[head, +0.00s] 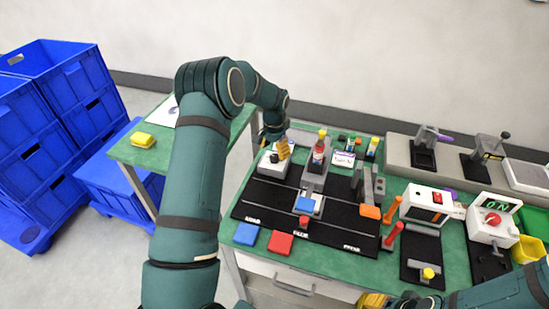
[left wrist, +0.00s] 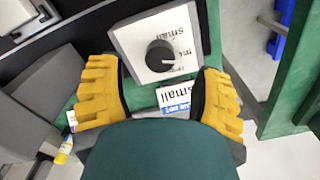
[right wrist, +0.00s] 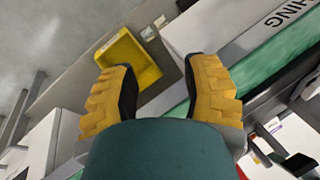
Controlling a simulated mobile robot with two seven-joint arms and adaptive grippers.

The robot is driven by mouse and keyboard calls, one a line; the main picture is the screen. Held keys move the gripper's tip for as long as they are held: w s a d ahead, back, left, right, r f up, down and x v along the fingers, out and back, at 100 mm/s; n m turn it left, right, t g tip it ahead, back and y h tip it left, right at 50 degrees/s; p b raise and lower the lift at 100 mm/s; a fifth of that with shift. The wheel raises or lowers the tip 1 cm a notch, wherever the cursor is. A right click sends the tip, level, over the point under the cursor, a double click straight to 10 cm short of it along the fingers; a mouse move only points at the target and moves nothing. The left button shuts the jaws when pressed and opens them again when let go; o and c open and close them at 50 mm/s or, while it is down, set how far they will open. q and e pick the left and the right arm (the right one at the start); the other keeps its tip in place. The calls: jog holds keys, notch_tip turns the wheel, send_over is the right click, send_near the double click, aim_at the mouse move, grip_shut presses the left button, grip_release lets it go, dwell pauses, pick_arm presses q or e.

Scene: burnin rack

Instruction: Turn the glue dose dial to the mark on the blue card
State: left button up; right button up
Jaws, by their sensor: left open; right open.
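The dose dial is a black round knob (left wrist: 160,56) on a white-topped box (left wrist: 190,28) with printed words, one reading "small". A pale mark on the knob seems to point right and slightly down. My left gripper (left wrist: 161,70) is open, its yellow fingers on either side of the dial, not visibly touching it. In the head view the left gripper (head: 283,148) is over the white box (head: 268,168). A white card with a blue band (left wrist: 176,97) reading "small" lies beside the box. My right gripper (right wrist: 163,75) is open and empty, away from the dial.
The green bench (head: 345,262) holds a black mat (head: 330,234), a blue pad (head: 246,234), a red pad (head: 279,243), a bottle (head: 318,155), orange-handled tools (head: 391,236) and a device with a red knob (head: 492,220). Blue crates (head: 50,120) stand at left.

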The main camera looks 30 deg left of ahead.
aim_at(275, 156)
pick_arm(q)
jog(key=shift+f, duration=1.85)
grip_shut()
